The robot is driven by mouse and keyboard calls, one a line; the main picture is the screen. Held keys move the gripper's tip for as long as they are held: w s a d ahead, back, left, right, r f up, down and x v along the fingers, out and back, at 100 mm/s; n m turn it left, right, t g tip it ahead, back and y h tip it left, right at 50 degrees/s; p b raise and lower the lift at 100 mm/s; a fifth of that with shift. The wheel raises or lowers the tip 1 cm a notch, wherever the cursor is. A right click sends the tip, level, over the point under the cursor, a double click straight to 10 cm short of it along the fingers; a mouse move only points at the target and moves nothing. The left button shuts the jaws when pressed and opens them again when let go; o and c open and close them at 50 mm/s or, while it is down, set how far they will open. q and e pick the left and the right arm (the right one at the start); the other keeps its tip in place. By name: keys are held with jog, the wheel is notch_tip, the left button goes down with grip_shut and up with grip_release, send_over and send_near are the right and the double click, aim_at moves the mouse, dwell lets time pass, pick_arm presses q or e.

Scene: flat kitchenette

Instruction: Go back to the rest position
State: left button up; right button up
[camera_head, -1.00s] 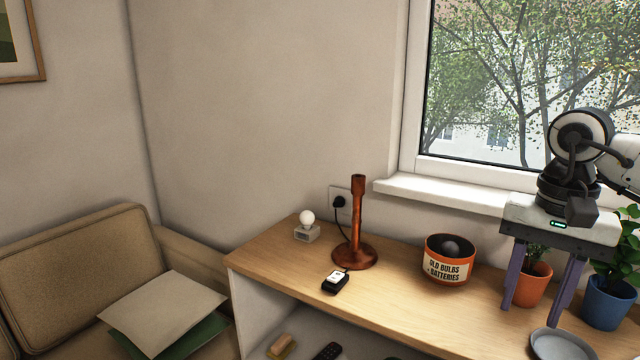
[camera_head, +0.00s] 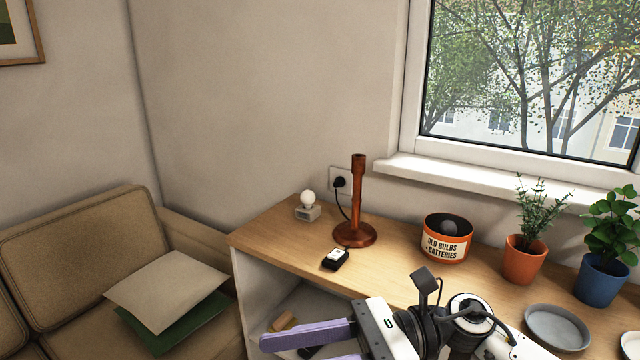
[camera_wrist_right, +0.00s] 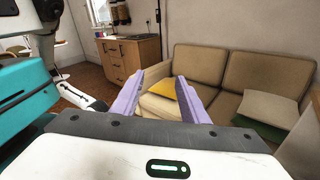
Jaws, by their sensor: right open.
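My right gripper (camera_head: 298,350) is at the bottom of the head view, in front of the wooden-topped shelf unit. Its two lilac fingers point left and are apart, with nothing between them. In the right wrist view my right gripper (camera_wrist_right: 159,78) also shows its fingers apart and empty, with the sofa beyond them. My right arm comes in from the lower right. The lower finger is partly cut off by the head view's bottom edge. My left gripper is not seen in either view.
On the shelf top (camera_head: 275,235) stand a copper lamp stand (camera_head: 357,200), a white bulb on a small block (camera_head: 307,206), an orange tin (camera_head: 446,238), two potted plants and a grey plate (camera_head: 556,327). A sofa (camera_head: 80,250) with cushions is at the left.

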jog(key=w+d+f+n+t+h, duration=0.2)
jog(key=d+f+n+t, duration=0.3)
jog(key=n, duration=0.7)
jog(key=w+d+f+n+t+h, duration=0.1)
jog(key=w+f+n+t+h, duration=0.25)
jog(key=n+t, duration=0.65)
jog(key=w+d+f+n+t+h, duration=0.15)
jog(key=d+f+n+t, duration=0.3)
jog(key=n, duration=0.85)
jog(key=s+d+f+m+g+h, duration=0.3)
jog(key=s+d+f+m+g, duration=0.1)
jog(key=s+f+m, duration=0.3)
jog(key=s+d+f+m+g+h, duration=0.4)
jog(key=s+f+m, duration=0.3)
jog(key=s+f, duration=0.4)
notch_tip(320, 180, down, 6)
jog(key=shift+s+d+r, duration=0.2)
jog(key=shift+s+d, duration=0.15)
jog(key=shift+d, duration=0.4)
